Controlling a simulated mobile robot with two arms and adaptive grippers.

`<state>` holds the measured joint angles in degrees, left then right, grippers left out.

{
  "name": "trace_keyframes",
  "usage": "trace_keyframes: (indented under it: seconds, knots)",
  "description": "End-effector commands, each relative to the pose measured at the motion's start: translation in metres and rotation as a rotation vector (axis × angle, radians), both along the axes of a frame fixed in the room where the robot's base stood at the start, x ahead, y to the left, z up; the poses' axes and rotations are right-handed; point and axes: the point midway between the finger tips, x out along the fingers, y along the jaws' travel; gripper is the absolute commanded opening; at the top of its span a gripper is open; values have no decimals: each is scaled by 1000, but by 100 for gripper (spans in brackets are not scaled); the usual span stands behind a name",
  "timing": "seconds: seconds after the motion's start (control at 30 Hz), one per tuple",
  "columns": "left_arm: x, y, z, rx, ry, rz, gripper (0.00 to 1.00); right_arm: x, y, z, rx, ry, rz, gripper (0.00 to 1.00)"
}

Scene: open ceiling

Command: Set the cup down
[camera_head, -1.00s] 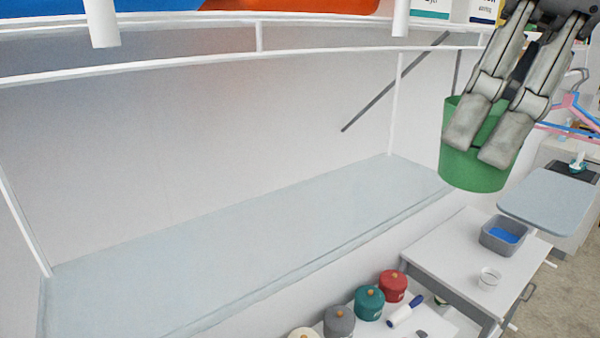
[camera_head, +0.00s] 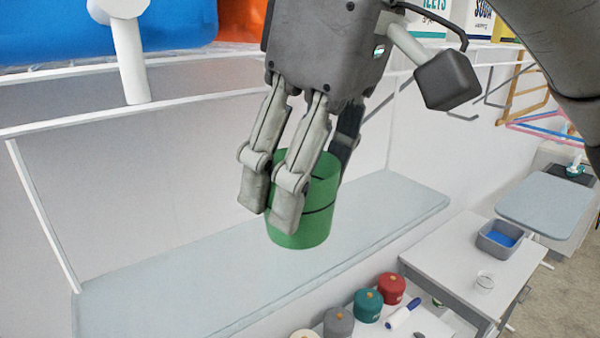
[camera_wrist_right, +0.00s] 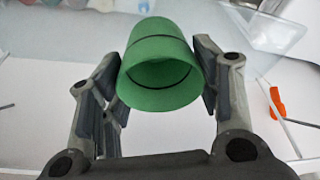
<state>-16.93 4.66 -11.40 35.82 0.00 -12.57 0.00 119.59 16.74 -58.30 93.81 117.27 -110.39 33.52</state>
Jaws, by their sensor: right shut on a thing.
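The green cup (camera_head: 318,212) has a dark line round it and is held in my right gripper (camera_head: 285,200). The fingers are shut on the cup's sides, and they hide part of it in the head view. In the right wrist view, the cup (camera_wrist_right: 160,62) sits between the two pads of the right gripper (camera_wrist_right: 162,85), with its open mouth toward the camera. In the head view the cup overlaps the pale shelf (camera_head: 400,205); whether it touches the shelf I cannot tell. My left gripper is not in view.
The shelf's surface is bare on both sides of the cup. White rails and a post (camera_head: 130,60) stand around it. Below right are lidded canisters (camera_head: 367,304), a white cabinet (camera_head: 440,258) with a grey bin (camera_head: 498,238), and a pale board (camera_head: 545,198). Hangers (camera_head: 540,120) hang at right.

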Motion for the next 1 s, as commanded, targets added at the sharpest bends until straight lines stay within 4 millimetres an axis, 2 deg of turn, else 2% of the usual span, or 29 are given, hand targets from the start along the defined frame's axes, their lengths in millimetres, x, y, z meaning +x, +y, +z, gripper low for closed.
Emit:
trace_keyframes:
  seconds: [0.2, 0.5, 0.53, 0.7, 1.0]
  knots:
    - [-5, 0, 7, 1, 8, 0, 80, 0, -1, -14, 0, 0, -2, 41]
    - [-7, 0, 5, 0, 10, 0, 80, 0, 0, -17, -1, 1, -1, 41]
    - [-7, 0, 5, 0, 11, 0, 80, 0, 0, -17, -1, 1, -1, 59]
    - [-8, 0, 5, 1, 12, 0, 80, 0, 0, -16, 0, 0, -1, 80]
    - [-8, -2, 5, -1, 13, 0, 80, 0, 0, -16, -1, 1, -1, 80]
